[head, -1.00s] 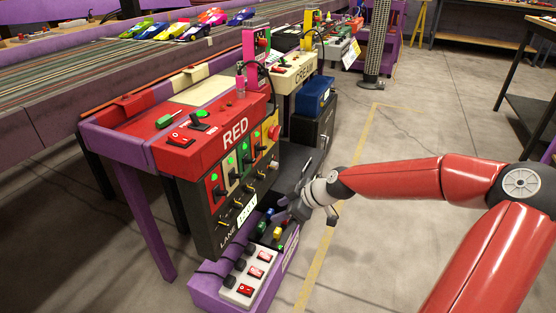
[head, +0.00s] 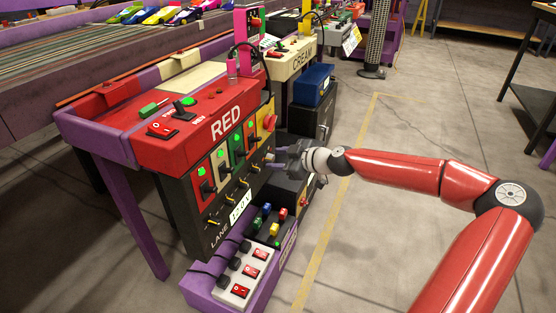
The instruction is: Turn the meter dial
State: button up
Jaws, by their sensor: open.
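My gripper (head: 277,158) is open and empty in the head view, with its fingers pointing left toward the right end of the black lane panel (head: 211,226) under the RED station. Whether the fingertips touch the panel cannot be told. I cannot pick out a meter dial for certain. The panel carries a row of small black and yellow knobs (head: 229,198), and the gripper may hide anything behind it. A dark box (head: 285,192) lies just below the gripper, and its face is not readable.
A red emergency knob (head: 270,122) sticks out above the gripper. Below is a purple crate (head: 262,285) with a white switch strip (head: 244,278) and small coloured parts. A blue box (head: 312,86) stands behind. The floor (head: 370,230) to the right is clear.

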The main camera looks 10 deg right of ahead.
jog(key=shift+w+a, duration=0.1)
grip_shut()
